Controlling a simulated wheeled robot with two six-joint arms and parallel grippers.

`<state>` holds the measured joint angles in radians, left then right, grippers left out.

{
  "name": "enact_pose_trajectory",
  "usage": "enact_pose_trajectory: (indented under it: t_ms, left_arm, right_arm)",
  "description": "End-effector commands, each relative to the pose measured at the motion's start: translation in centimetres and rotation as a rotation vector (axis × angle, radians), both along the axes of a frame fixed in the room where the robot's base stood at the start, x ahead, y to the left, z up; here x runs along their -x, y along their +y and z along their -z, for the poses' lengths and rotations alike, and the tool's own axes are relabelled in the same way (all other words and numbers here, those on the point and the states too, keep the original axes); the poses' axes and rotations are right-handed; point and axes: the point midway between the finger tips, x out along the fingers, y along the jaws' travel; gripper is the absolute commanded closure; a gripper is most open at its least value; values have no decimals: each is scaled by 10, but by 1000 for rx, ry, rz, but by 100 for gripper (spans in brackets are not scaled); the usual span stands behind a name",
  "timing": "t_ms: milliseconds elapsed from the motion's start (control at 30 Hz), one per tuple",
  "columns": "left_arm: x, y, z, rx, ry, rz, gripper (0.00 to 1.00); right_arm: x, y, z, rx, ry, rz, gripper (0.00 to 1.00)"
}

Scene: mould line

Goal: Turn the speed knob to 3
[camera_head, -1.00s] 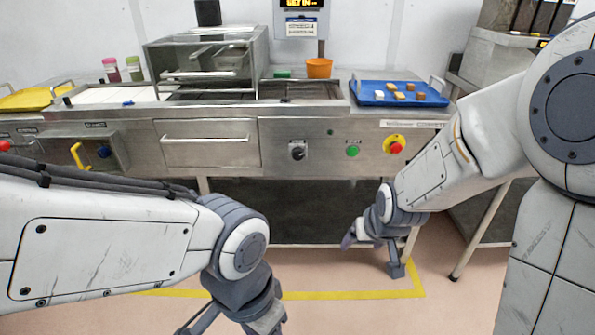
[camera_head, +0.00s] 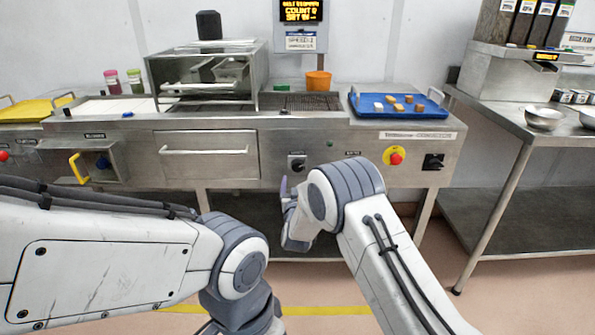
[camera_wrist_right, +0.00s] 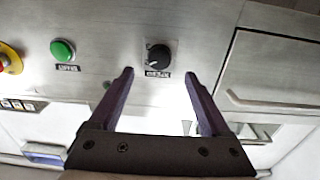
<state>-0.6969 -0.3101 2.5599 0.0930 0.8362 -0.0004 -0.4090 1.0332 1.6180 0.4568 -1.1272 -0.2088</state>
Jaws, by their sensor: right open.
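The speed knob, a black round dial, is on the steel front panel in the head view (camera_head: 297,163). The right wrist view shows it larger (camera_wrist_right: 159,57), with a pale mark on its left side and a small label below. I cannot read its setting. My right gripper (camera_wrist_right: 158,78) is open and empty, its two purple fingers pointing at the panel either side of the knob's line, with the knob beyond the tips. In the head view, a purple finger (camera_head: 284,187) shows just below the knob; my forearm hides the rest. My left gripper (camera_head: 212,327) is mostly cut off at the bottom edge.
A green button (camera_wrist_right: 63,50) is left of the knob in the wrist view. A red stop button (camera_head: 396,158) and a black switch (camera_head: 433,162) are on the panel's right. A drawer (camera_head: 206,155) is left of the knob. A blue tray (camera_head: 428,112) with several pieces stands above.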

Motion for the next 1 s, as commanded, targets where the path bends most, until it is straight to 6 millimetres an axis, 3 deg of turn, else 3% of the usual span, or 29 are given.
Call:
enact_pose_trajectory:
  t_ms: [200, 400, 600, 900, 933, 1000]
  left_arm:
    - [0, 0, 6, 0, 0, 0, 50]
    - [0, 0, 8, 0, 0, 0, 50]
    - [0, 0, 10, 0, 0, 0, 50]
    - [0, 0, 9, 0, 0, 0, 50]
    - [0, 0, 9, 0, 0, 0, 50]
    - [0, 0, 9, 0, 0, 0, 50]
  right_arm:
    - [-40, -1, 2, -1, -1, 2, 19]
    - [-65, -1, 2, 0, 2, 1, 19]
    - [-76, -1, 1, 0, 3, 0, 19]
    - [-77, -1, 1, 1, 3, -1, 19]
    - [-77, -1, 1, 1, 3, -1, 26]
    - [-77, -1, 1, 1, 3, -1, 53]
